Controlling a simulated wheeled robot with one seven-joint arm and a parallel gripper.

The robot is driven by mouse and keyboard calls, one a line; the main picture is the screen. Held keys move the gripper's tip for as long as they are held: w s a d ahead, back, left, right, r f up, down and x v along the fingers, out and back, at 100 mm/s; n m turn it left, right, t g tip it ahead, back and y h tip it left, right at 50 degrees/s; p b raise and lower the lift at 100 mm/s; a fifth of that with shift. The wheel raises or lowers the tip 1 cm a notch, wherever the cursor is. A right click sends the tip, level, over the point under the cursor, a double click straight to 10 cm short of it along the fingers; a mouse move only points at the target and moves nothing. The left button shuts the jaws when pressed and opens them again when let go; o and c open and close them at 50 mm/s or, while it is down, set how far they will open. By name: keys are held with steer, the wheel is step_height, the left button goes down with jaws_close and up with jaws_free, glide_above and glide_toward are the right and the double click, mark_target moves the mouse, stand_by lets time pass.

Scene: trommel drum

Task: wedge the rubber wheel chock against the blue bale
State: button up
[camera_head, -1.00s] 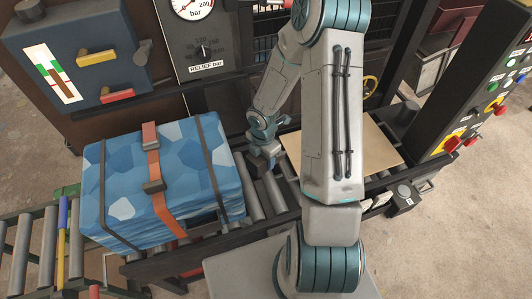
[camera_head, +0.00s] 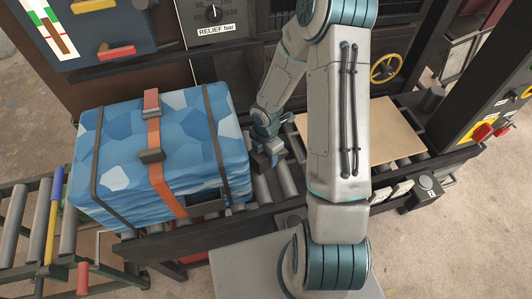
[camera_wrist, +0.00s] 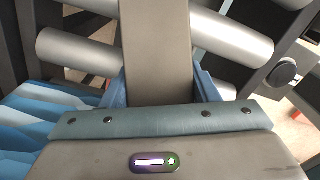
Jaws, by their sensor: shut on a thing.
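The blue bale (camera_head: 120,130) is a large patterned block with dark straps and one orange strap, on the roller conveyor at left. Its edge also shows at lower left in the wrist view (camera_wrist: 25,135). My gripper (camera_head: 270,158) is low over the rollers, just right of the bale. It is shut on the rubber wheel chock (camera_head: 260,162), a small dark block in the head view. In the wrist view the chock (camera_wrist: 156,50) is a grey-brown block between the blue fingers. I cannot tell whether it touches the bale; its lower end is hidden.
Bare rollers (camera_head: 287,180) lie right of the gripper. A flat tan board (camera_head: 375,130) lies on the conveyor further right. A dark side rail (camera_head: 205,240) runs along the front. A panel with a relief gauge knob (camera_head: 213,14) stands behind.

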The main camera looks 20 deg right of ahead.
steer(key=shift+f+b, duration=0.3)
steer(key=shift+f, duration=0.25)
stand_by(0.4)
steer(key=o, duration=1.5)
steer(key=shift+c, duration=0.2)
steer(key=shift+r, duration=0.1)
step_height(320, 180, up, 14)
steer(key=p, duration=0.2)
